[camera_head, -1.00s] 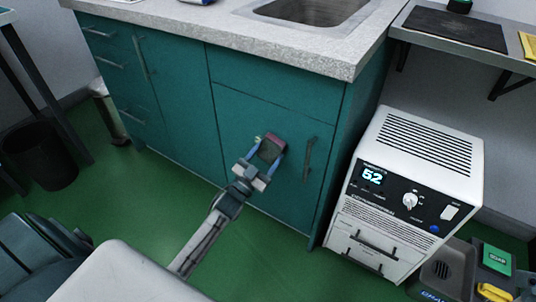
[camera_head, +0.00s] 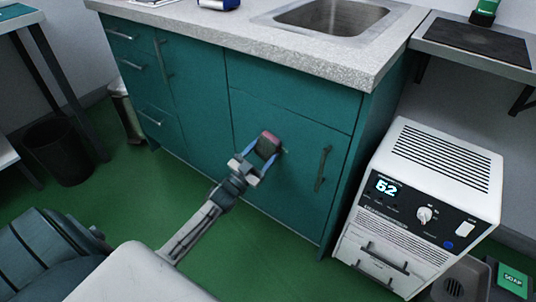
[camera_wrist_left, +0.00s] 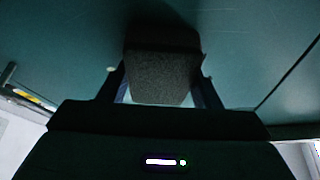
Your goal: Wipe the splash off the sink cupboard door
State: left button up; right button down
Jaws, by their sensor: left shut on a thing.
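My left gripper (camera_head: 253,168) is shut on a small block-like sponge (camera_head: 267,146), dark grey with a reddish edge. The sponge is against or very close to the teal sink cupboard door (camera_head: 298,125), left of its vertical handle (camera_head: 323,168). A small pale yellowish mark (camera_head: 284,150), perhaps part of the splash, shows just right of the sponge; the sponge may hide more. In the left wrist view the sponge (camera_wrist_left: 160,75) sits between both fingers, in front of the door surface (camera_wrist_left: 60,50). My right gripper is not in view.
The speckled counter (camera_head: 240,35) with its sink (camera_head: 335,15) is above the door. A white oven-like unit (camera_head: 420,185) stands to the right. A black bin (camera_head: 58,150) stands at the left. The green floor before the door is mostly clear.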

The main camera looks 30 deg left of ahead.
pick_arm(q)
jog(key=shift+s, duration=0.1)
jog(key=s+p, duration=0.2)
jog(key=s, duration=0.1)
jog(key=shift+a+r, duration=0.1)
jog(key=shift+a, duration=0.05)
jog(key=s+p, duration=0.1)
jog(key=s, duration=0.2)
jog(key=shift+a+p, duration=0.1)
jog(key=shift+p, duration=0.25)
jog(key=s+p, duration=0.2)
jog(key=s, duration=0.1)
jog(key=shift+a, duration=0.1)
